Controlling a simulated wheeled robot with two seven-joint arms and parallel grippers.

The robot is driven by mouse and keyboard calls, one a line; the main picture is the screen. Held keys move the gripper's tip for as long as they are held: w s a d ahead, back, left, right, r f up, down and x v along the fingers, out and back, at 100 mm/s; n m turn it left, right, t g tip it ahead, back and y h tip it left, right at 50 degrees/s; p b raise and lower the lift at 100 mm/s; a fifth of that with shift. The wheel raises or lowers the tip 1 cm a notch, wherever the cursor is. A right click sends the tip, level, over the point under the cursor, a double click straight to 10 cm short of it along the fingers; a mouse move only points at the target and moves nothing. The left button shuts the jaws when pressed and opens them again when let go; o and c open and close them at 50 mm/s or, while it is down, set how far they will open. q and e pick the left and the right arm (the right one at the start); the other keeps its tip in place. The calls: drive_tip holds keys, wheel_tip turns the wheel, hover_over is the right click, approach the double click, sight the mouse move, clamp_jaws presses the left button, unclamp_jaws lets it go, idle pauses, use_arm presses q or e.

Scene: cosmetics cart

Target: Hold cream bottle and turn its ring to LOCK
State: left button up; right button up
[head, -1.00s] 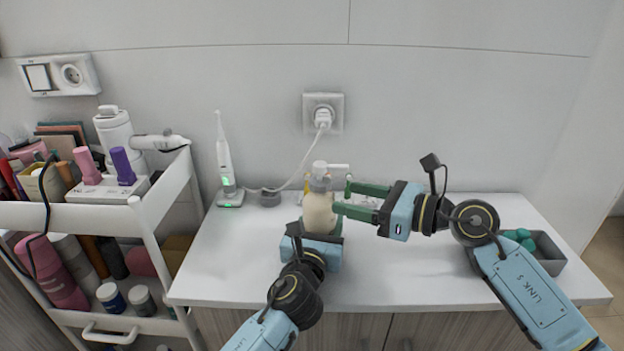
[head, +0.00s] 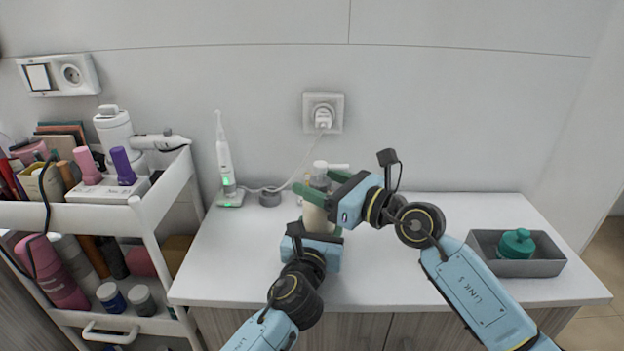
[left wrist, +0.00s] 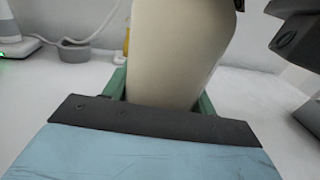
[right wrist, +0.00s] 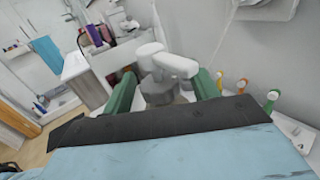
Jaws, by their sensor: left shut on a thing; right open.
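The cream bottle (head: 315,218) stands upright on the white counter, with a grey ring (head: 320,182) and a white pump top (head: 322,166). My left gripper (head: 318,228) is shut on the bottle's body from the front; its green fingers flank the cream body in the left wrist view (left wrist: 180,50). My right gripper (head: 325,186) is open, with its fingers on either side of the bottle's neck. In the right wrist view the white pump head (right wrist: 168,62) and grey ring (right wrist: 157,92) lie between the two green fingers. Whether the fingers touch the ring I cannot tell.
A grey bin (head: 510,267) with a teal bottle (head: 517,243) stands at the counter's right. An electric toothbrush (head: 225,165) on its charger stands at the left, its cord running to the wall socket. A white cart (head: 150,230) full of cosmetics is further left.

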drive_tip(key=shift+x, duration=0.8)
drive_tip(key=shift+c, duration=0.5)
drive_tip(key=c, duration=0.9)
drive_tip(key=shift+a+f+n+g+y, duration=0.1)
drive_tip(key=shift+n+g+y, duration=0.4)
drive_tip(key=shift+g, duration=0.4)
drive_tip(key=shift+s+n+g+y, duration=0.15)
drive_tip(key=shift+n+g+y, duration=0.25)
drive_tip(key=shift+n+g, duration=0.5)
drive_tip(key=shift+s+f+n+g+y, duration=0.1)
drive_tip(key=shift+n+g+y, duration=0.15)
drive_tip(key=shift+n+g, duration=0.45)
drive_tip(key=shift+s+r+n+g+y, duration=0.15)
drive_tip(key=shift+n+g, duration=0.3)
drive_tip(key=shift+g, duration=0.6)
drive_tip(key=shift+s+f+n+g+y, duration=0.15)
drive_tip(key=shift+n+g+y, duration=0.15)
drive_tip(key=shift+n+g, duration=0.4)
drive_tip(key=shift+w+g, duration=0.1)
drive_tip(key=shift+g, duration=0.25)
